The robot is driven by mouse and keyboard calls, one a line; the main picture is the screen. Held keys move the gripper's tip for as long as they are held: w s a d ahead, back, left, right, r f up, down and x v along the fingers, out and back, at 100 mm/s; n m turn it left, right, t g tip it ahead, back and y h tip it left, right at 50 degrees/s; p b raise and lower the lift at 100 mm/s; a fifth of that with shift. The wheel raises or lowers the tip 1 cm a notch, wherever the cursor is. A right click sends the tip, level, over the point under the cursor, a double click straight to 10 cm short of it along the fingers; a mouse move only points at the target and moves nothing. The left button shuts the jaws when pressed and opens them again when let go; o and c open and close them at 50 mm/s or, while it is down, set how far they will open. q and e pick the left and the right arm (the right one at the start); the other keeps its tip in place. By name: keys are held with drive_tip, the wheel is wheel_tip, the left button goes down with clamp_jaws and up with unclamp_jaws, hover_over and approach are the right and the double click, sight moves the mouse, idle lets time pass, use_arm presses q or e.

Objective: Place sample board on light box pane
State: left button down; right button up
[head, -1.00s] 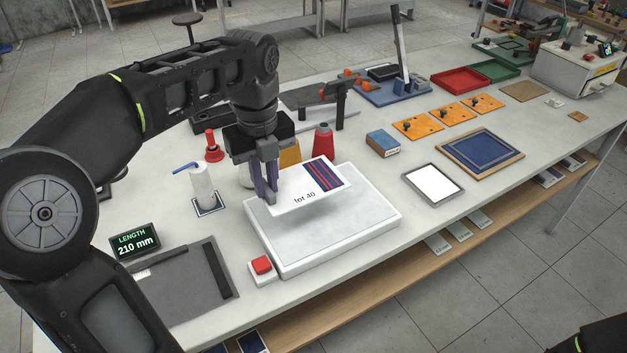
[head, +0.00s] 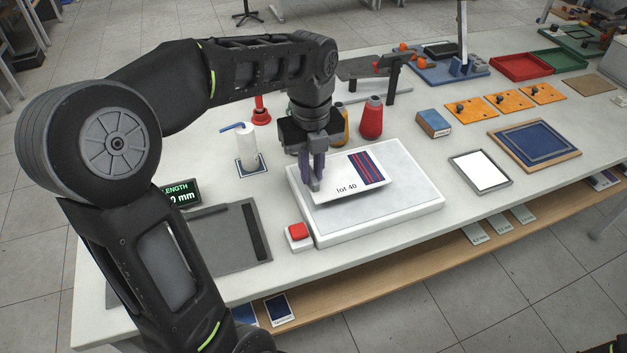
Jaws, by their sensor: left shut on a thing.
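The sample board (head: 345,186) is a white card marked "lot 40" with a dark blue and red striped patch at its right end. My left gripper (head: 316,184) is shut on its left end. The board lies flat or nearly flat over the pale pane (head: 408,188) of the white, low light box, within its outline. A thin shadow shows under the board's front edge; I cannot tell whether it touches the pane. My right gripper is out of view.
A red button (head: 298,231) stands at the box's front left corner. Behind are a red cone spool (head: 371,118) and a white bottle (head: 247,150). A framed white panel (head: 480,171) lies to the right. A grey mat (head: 215,240) is at left.

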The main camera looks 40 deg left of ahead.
use_arm(q)
wheel_tip(320, 180, down, 4)
drive_tip(key=shift+r, duration=0.25)
drive_tip(key=shift+f, duration=0.1)
drive_tip(key=shift+f, duration=0.2)
drive_tip(key=c, duration=1.4)
unclamp_jaws()
